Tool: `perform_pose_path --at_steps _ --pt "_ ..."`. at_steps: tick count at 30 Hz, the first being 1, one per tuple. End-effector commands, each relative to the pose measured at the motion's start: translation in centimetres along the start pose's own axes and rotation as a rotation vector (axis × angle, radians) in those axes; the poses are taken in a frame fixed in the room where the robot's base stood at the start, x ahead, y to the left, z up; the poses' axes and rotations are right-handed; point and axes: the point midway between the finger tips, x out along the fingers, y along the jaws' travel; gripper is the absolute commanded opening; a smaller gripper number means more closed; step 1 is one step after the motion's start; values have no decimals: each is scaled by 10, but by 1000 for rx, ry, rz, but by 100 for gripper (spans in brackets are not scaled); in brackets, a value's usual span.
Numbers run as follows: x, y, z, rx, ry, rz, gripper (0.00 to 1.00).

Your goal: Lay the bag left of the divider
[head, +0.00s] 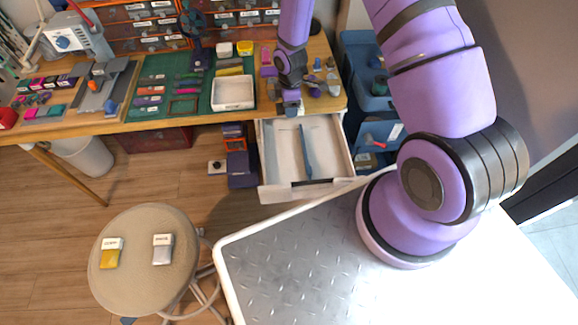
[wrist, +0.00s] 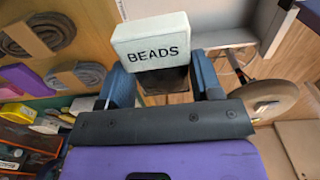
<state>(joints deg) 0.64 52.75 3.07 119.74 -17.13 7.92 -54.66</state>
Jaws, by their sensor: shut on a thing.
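My gripper (head: 291,108) is at the front edge of the desk, above the back of the open drawer (head: 275,190). In the wrist view its two blue fingers (wrist: 163,82) are shut on a bag with a pale block-like top marked BEADS (wrist: 152,42); the bag's darker lower part lies between the fingers. In the head view the held bag is too small and covered to make out. The blue divider (head: 306,152) runs front to back inside the drawer, with bare white floor on its left and right.
A round stool (head: 145,280) carries a yellow bag (head: 111,253) and a grey bag (head: 162,249). A white tray (head: 233,92) sits on the green mat left of my gripper. Spools and small items (head: 331,80) stand on the desk at right.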

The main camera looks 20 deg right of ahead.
Motion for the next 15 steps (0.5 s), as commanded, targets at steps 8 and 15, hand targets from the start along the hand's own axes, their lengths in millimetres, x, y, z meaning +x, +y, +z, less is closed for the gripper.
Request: perform_pose_path --at_steps 8,15 --pt "62 -46 -17 -876 -2 -7 35" --pt "90 -78 -24 -1348 -2 -5 35"
